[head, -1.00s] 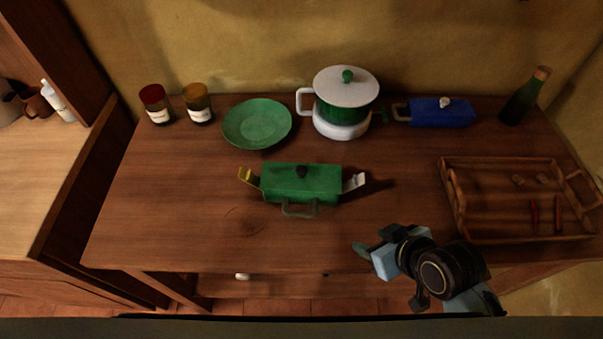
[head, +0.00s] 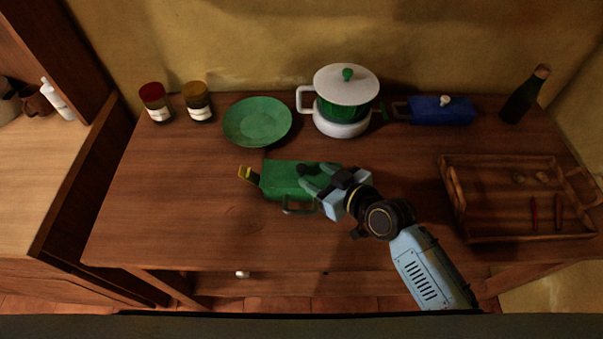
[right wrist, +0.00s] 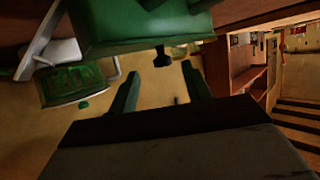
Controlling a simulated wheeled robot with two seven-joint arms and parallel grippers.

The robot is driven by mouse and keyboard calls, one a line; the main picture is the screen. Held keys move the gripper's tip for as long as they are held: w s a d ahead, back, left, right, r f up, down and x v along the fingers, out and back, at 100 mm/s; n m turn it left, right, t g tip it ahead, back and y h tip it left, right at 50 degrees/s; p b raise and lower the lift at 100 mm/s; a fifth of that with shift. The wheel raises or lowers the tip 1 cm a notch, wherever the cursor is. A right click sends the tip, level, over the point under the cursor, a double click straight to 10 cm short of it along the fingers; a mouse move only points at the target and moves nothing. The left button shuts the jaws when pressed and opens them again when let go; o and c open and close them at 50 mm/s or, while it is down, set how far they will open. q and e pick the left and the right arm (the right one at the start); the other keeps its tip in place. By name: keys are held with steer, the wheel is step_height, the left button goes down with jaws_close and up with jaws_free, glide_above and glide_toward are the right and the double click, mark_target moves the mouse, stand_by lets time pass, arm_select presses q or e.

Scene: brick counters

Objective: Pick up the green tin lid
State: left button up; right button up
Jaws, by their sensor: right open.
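The green tin (head: 280,190) stands near the middle of the counter, with its green lid (head: 278,169) on top and a dark knob (head: 303,169) on the lid. My right gripper (head: 314,178) is open at the tin's right end, its fingers pointing toward the knob. It hides the tin's right end and right handle. In the right wrist view the tin (right wrist: 140,28) is at the top, and the knob (right wrist: 162,57) appears in line with the gap between the open fingertips. Contact with the knob cannot be told. My left gripper is not in view.
Behind the tin are a green plate (head: 257,123), a white-lidded pot (head: 345,88) and a blue tin (head: 442,111). Two jars (head: 156,101) stand back left, and a bottle (head: 525,95) back right. A wooden tray (head: 490,172) is at right. The counter's left front is clear.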

mark_target(304, 170)
steer(key=shift+a+x, duration=0.2)
steer(key=shift+x, duration=2.75)
steer(key=shift+s+r, duration=0.1)
steer(key=shift+r, duration=0.1)
steer(key=c, duration=1.1)
steer(key=shift+o, duration=0.2)
step_height(304, 170, up, 10)
steer(key=shift+p, duration=0.85)
steer(key=s+d+m+t+h+b, duration=0.1)
steer(key=d+m+h+b, duration=0.3)
steer(key=d, duration=0.6)
steer(key=s+d+m+t+h+b, duration=0.2)
steer(key=s+d+m+h+b, duration=0.2)
steer(key=d, duration=0.6)
steer(key=shift+s+r+h, duration=0.15)
steer(key=shift+r+h, duration=0.25)
